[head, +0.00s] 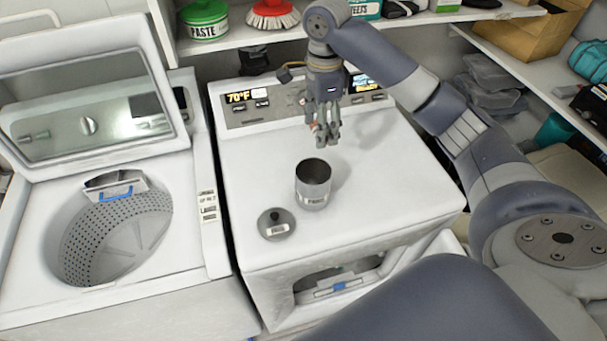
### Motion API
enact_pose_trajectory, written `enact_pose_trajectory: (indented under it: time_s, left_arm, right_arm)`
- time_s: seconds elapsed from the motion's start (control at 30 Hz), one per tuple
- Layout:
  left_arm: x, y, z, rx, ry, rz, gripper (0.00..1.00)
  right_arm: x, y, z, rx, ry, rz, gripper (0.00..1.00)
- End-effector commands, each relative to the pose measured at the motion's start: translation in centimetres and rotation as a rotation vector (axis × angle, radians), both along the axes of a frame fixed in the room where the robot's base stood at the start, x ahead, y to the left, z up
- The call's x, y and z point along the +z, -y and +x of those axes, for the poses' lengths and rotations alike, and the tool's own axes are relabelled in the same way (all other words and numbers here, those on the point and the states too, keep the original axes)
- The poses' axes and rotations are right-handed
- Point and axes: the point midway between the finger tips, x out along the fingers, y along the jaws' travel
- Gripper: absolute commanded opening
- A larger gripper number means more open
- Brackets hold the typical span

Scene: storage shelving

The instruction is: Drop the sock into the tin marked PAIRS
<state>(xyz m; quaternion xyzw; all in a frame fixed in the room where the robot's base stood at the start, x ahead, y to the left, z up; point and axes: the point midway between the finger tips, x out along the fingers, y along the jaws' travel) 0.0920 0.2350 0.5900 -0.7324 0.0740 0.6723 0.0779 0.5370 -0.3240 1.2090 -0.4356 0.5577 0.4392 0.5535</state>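An open metal tin (313,190) stands upright on top of the white dryer, with a label low on its front that is too small to read surely. Its round lid (277,226) lies flat on the dryer to the left of the tin and nearer to me. My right gripper (326,142) points down above the dryer top, behind the tin and apart from it. Its fingers look close together, and I cannot tell whether they hold anything. I cannot make out a sock anywhere. My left gripper is not in view.
The dryer (390,190) has clear room around the tin. Left of it stands a washer (200,235) with its lid raised and drum open. A shelf behind holds a green PASTE tub (206,20) and a red brush (272,14). Shelving (530,62) fills the right.

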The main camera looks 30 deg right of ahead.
Motion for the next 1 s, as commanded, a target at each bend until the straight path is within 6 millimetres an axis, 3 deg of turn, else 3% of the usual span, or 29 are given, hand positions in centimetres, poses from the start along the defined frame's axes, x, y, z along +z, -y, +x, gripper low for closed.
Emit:
enact_pose_trajectory:
  time_s: [0.6,0.97,1.0]
  left_arm:
    - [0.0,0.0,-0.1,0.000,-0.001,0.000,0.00]
    - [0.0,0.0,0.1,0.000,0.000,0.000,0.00]
    - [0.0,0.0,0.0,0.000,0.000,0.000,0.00]
  right_arm:
    - [-5.4,0.0,-0.1,0.000,-0.001,-0.001,0.42]
    - [-6.0,0.0,0.0,0.001,0.000,0.000,0.42]
    - [-6.0,0.0,0.0,0.001,0.000,0.000,0.60]
